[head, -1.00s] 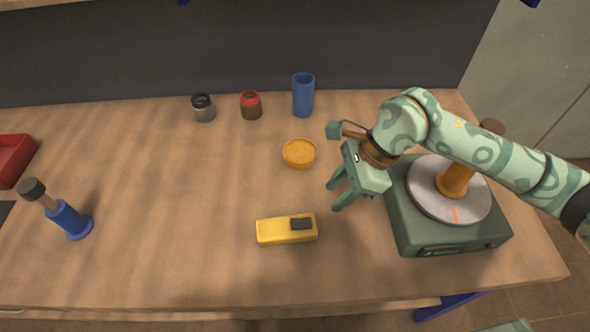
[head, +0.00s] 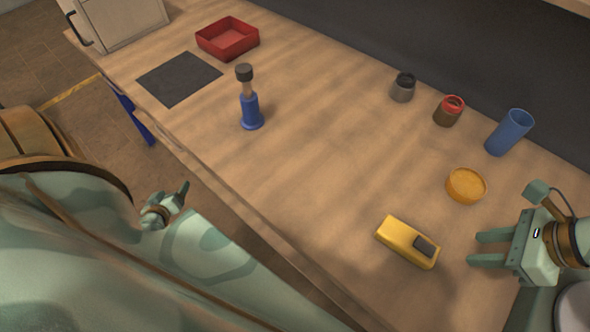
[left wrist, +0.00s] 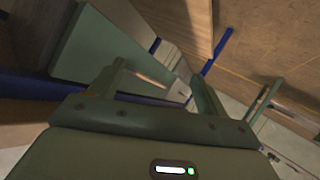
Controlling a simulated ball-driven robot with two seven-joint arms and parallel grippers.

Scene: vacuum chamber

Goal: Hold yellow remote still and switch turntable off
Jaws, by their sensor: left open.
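The yellow remote (head: 407,242) with its dark patch lies on the wooden table in the head view. My right gripper (head: 473,248) is open and empty, just right of the remote and apart from it. A light grey edge of the turntable (head: 574,306) shows in the lower right corner; the rest, including any switch, is out of frame or hidden. My left gripper (head: 170,198) is open and empty, low in front of the table's edge, far from the remote. Its two fingers also show apart in the left wrist view (left wrist: 160,82), with nothing between them.
An orange round dish (head: 466,185), a blue cup (head: 509,132), a red-topped jar (head: 448,111) and a grey jar (head: 403,87) stand behind the remote. A blue tool with a dark head (head: 250,108), a black mat (head: 179,78) and a red tray (head: 228,39) are further left. The table's middle is clear.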

